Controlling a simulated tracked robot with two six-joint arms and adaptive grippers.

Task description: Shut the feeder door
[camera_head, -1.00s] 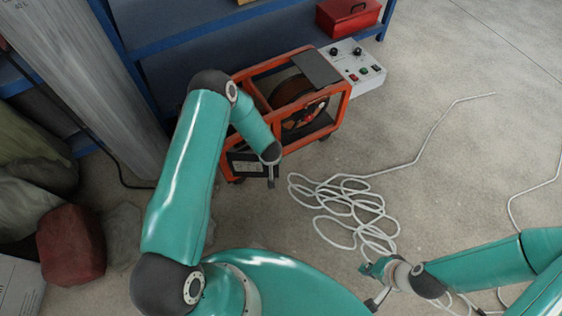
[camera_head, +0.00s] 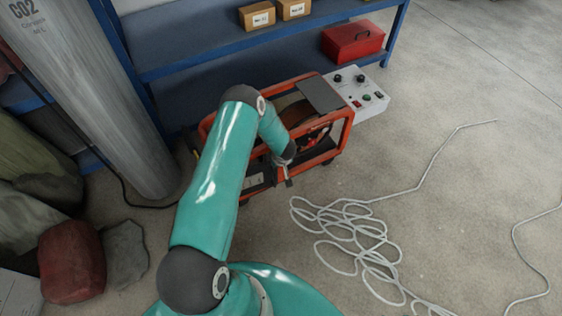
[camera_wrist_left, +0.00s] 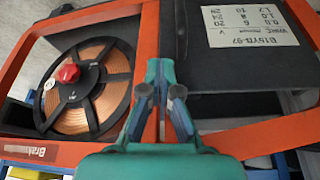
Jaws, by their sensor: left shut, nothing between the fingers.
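The wire feeder is an orange frame (camera_head: 345,133) standing on the floor below the blue shelf. A copper wire spool with a red hub (camera_wrist_left: 88,88) sits inside it in the left wrist view. A dark panel with a white label (camera_wrist_left: 250,28), which looks like the feeder door, is right of the frame's upright. Its label is partly visible in the head view (camera_head: 255,180), and my arm hides part of the panel. I cannot tell whether it is fully closed. My left gripper (camera_head: 288,180) is shut and empty at the feeder's near side. In the wrist view its fingers (camera_wrist_left: 160,93) overlap the orange upright; contact is unclear.
A white control box (camera_head: 362,93) stands at the feeder's right end. A grey gas cylinder (camera_head: 95,95) and dark cable are at left. A loose white cable (camera_head: 350,230) lies coiled on the floor at right. A red toolbox (camera_head: 352,40) sits on the shelf.

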